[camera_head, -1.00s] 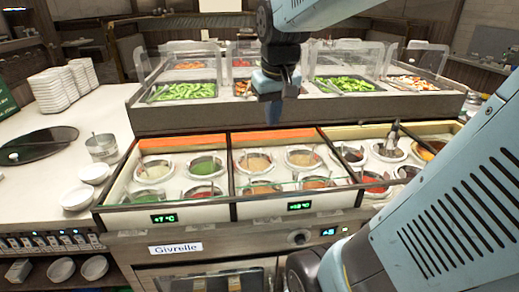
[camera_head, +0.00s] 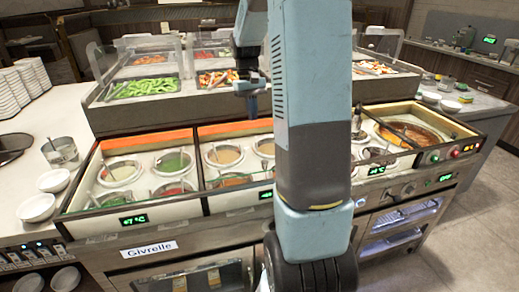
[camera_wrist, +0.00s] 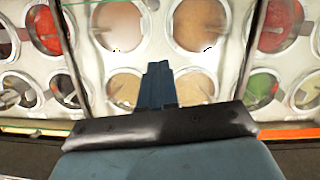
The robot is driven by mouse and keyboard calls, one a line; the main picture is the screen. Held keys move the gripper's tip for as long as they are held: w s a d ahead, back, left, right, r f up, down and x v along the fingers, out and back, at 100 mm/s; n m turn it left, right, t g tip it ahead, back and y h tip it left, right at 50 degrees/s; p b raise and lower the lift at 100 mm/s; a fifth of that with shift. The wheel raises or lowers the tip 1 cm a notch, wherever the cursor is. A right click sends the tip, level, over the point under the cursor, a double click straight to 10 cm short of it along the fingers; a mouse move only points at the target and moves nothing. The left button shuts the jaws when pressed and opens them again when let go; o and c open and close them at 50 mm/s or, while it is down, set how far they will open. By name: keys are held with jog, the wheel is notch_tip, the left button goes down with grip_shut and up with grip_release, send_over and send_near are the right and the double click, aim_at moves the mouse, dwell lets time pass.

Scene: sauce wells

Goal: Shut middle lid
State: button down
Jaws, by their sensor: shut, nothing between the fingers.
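The sauce-well counter has side-by-side sections. The middle section (camera_head: 206,187) holds beige and orange sauces and is partly hidden behind my arm; its wells fill the centre of the wrist view (camera_wrist: 133,73). An orange strip (camera_head: 233,128) runs along its back edge. Thin glass edges show at the front, but I cannot tell the exact pose of the middle lid. My gripper (camera_head: 251,106) is shut and empty, pointing down above the back of the middle section. In the wrist view its fingers (camera_wrist: 158,82) are together over the beige wells.
The left section (camera_head: 98,206) holds green and red sauces. A raised salad bar with clear guards (camera_head: 110,112) stands behind. A round brown pan (camera_head: 412,134) sits at the right. White bowls (camera_head: 37,207) and a steel pot (camera_head: 62,153) stand left.

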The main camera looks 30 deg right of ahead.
send_near(259, 161)
notch_tip(259, 161, down, 2)
jog(key=shift+w, duration=0.2)
jog(key=s+f, duration=0.1)
jog(key=s, duration=0.1)
jog(key=shift+s+a+f, duration=0.1)
jog(key=shift+s+f, duration=0.25)
jog(key=shift+s+a+f, duration=0.1)
jog(key=shift+s+f, duration=0.15)
jog(key=shift+s, duration=0.35)
